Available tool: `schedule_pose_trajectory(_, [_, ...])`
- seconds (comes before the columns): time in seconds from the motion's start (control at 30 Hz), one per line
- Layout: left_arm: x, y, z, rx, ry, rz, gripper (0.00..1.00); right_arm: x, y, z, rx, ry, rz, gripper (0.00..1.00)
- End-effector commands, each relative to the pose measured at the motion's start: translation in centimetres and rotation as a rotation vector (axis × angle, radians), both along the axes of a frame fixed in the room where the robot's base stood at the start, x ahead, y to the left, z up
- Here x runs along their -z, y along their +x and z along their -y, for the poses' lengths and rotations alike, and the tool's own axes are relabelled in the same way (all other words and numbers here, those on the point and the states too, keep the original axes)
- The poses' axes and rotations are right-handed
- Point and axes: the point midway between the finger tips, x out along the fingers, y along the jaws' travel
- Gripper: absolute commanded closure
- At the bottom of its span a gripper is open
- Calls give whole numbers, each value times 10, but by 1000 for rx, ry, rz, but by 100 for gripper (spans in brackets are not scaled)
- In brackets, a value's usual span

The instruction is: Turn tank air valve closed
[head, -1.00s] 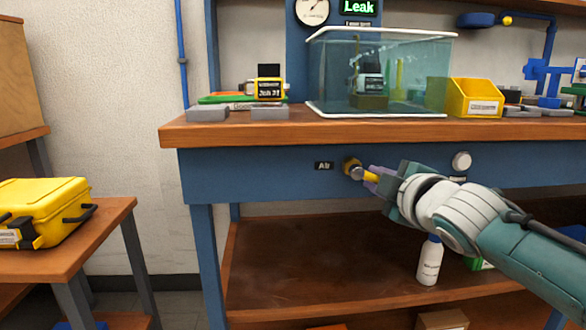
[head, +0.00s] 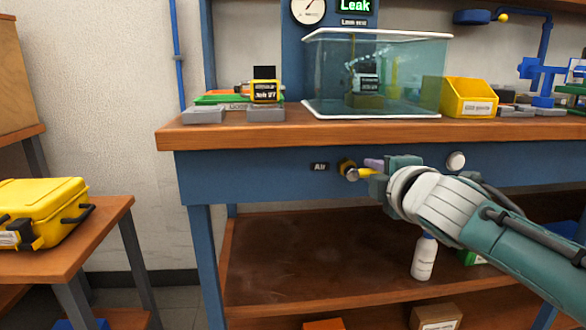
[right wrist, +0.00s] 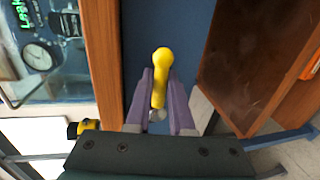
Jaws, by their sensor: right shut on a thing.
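The tank air valve (head: 347,168) is on the blue front panel of the bench, just right of the "Air" label (head: 320,167). Its yellow handle (head: 367,172) points right in the head view. My right gripper (head: 373,167) reaches in from the right and is shut on the handle. In the right wrist view the yellow handle (right wrist: 161,75) lies between the two purple fingers of my right gripper (right wrist: 160,84), its round end past the fingertips. My left gripper is not in view.
A clear water tank (head: 325,75) stands on the bench top (head: 220,130), under a gauge (head: 309,10) and a "Leak" display (head: 355,6). A round white knob (head: 455,161) is right of the valve. A white bottle (head: 424,258) stands on the lower shelf.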

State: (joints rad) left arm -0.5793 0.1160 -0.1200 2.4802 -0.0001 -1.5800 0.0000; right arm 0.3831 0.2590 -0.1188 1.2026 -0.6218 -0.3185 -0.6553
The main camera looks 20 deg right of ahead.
Motion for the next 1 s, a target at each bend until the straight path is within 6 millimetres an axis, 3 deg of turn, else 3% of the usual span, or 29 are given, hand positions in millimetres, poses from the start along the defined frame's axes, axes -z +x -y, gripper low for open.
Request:
schedule_pose_trajectory(0.17, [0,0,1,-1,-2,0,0,-1,0,0,0,-2,1,100])
schedule_pose_trajectory(0.2, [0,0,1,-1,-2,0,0,-1,0,0,0,-2,1,78])
schedule_pose_trajectory(0.47, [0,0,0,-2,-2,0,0,-1,0,0,0,-1,2,49])
schedule_pose_trajectory(0.77, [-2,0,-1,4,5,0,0,-1,-2,-1,-1,0,1,49])
schedule_pose_trajectory(1.0, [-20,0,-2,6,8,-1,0,-10,-31,-8,-1,1,-1,49])
